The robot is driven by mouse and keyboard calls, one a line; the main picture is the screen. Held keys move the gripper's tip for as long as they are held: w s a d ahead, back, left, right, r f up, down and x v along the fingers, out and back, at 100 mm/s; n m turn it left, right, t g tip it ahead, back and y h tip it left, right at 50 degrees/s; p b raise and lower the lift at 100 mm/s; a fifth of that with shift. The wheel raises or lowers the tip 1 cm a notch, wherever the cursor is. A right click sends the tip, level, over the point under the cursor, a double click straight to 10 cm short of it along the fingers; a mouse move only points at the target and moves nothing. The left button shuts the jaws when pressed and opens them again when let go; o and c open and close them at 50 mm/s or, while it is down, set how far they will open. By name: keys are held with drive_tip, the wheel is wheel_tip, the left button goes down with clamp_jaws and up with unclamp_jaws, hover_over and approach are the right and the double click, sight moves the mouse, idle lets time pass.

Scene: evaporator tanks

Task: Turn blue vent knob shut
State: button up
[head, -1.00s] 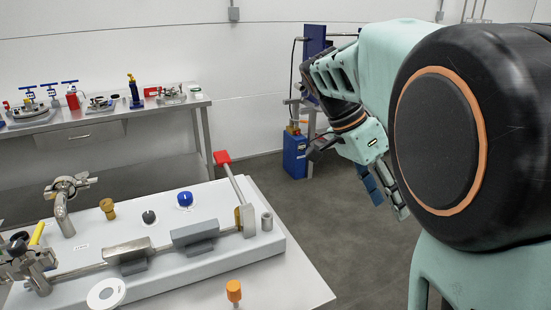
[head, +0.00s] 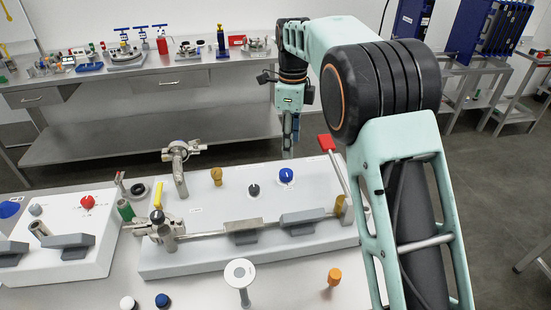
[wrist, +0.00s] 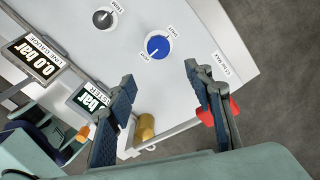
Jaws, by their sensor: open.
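The blue vent knob (head: 286,175) stands on the back right of the grey-white panel block in the head view. In the wrist view the blue knob (wrist: 158,46) lies beyond the fingertips, roughly centred between them, on a white dial with small labels and a pale pointer mark. My gripper (head: 290,135) hangs pointing down above and behind the knob in the head view. In the wrist view my gripper (wrist: 158,75) is open and empty, its two fingers spread and not touching the knob.
A lever with a red handle (head: 326,143) stands right of the knob; its red end (wrist: 228,111) shows behind the right finger. A dark knob (head: 254,190) and a brass knob (head: 216,175) stand to the left. An orange-topped post (head: 334,276) stands in front.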

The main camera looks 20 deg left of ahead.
sight(286, 172)
drive_tip(key=f, duration=0.7)
drive_tip(key=a+f, duration=0.1)
drive_tip(key=f, duration=0.2)
drive_tip(key=shift+f+p, duration=0.4)
drive_tip(key=c, duration=1.1)
drive_tip(key=shift+c, duration=0.2)
